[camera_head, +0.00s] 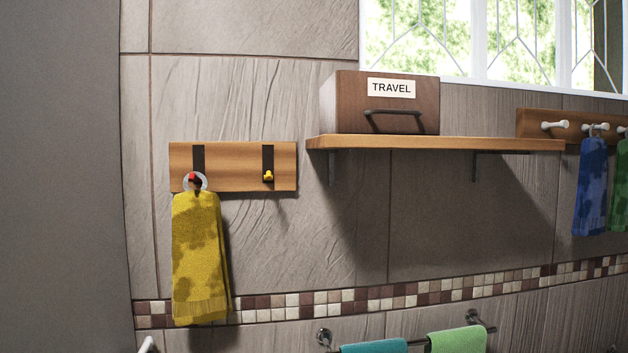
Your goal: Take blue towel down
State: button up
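A blue towel (591,187) hangs by a ring from a white peg on a wooden peg rail (533,123) at the right of the head view. It hangs against the tiled wall, just right of the shelf end. A green towel (620,190) hangs close beside it on the right and is cut by the picture edge. My gripper is not in the head view.
A wooden shelf (470,144) with a brown TRAVEL box (350,100) is left of the blue towel. A yellow towel (200,260) hangs from a two-hook board (232,172). Teal (375,347) and light green (457,341) towels hang on a low rail.

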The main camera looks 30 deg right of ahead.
aim_at(590, 215)
jog(key=z, duration=2.45)
